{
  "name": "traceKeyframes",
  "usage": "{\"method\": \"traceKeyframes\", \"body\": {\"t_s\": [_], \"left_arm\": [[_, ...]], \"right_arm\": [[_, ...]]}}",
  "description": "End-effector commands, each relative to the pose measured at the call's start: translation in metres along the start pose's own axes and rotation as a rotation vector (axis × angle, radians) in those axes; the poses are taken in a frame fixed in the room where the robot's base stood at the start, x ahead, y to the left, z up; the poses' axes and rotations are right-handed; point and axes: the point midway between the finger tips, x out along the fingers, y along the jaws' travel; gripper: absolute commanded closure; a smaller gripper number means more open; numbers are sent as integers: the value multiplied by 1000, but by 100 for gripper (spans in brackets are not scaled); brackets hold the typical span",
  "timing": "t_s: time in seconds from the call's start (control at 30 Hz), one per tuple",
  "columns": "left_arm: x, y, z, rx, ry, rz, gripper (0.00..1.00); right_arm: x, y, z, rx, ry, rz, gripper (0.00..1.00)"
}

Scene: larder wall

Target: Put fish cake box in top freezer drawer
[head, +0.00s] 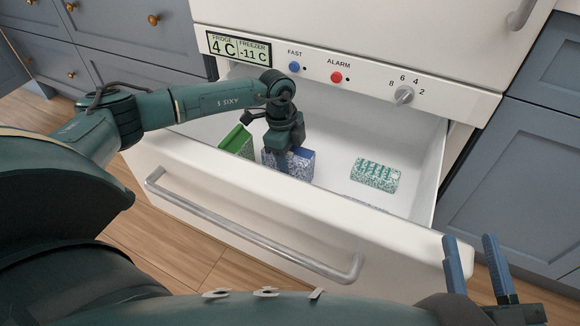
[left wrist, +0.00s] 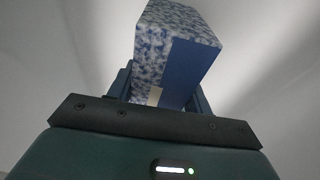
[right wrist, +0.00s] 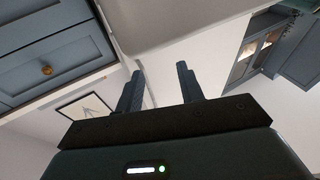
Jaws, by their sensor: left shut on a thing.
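A blue and white speckled box (head: 303,168) is held by my left gripper (head: 288,150) inside the open freezer drawer (head: 265,218). No name can be read on it, so I cannot confirm that it is the fish cake box. The left wrist view shows this box (left wrist: 178,40) between the shut fingers, with a plain blue side. Whether it touches the drawer floor is hidden. My right gripper (head: 470,242) is open and empty, outside the drawer at the lower right; its spread fingers also show in the right wrist view (right wrist: 160,92).
A green box (head: 237,141) stands tilted at the left in the drawer. A green and white box (head: 375,174) lies flat on the right. Drawer floor between it and the held box is clear. The metal handle (head: 250,232) runs along the drawer front. The control panel (head: 345,75) is above.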

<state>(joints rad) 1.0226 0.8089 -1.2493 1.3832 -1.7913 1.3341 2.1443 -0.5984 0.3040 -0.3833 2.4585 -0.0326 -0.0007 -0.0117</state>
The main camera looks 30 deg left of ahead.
Motion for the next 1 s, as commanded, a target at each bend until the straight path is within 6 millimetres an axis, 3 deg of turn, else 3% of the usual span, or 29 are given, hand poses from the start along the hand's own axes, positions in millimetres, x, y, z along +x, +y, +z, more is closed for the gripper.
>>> {"method": "traceKeyframes", "body": {"t_s": [0.03,0.1,0.5,0.53,0.77,1.0], "left_arm": [[13,0,1,1,1,-1,85],[21,-1,2,1,2,-2,85],[24,-1,3,1,2,-2,85],[24,0,4,1,1,0,48],[24,0,3,1,1,0,29],[24,0,3,1,1,-1,28]], "right_arm": [[2,1,0,-14,31,-6,62],[5,2,-5,-27,60,-9,62],[6,3,-9,-32,69,-10,62],[6,3,-9,-32,69,-10,62],[6,3,-9,-32,69,-10,62],[6,3,-9,-32,69,-10,62]]}}
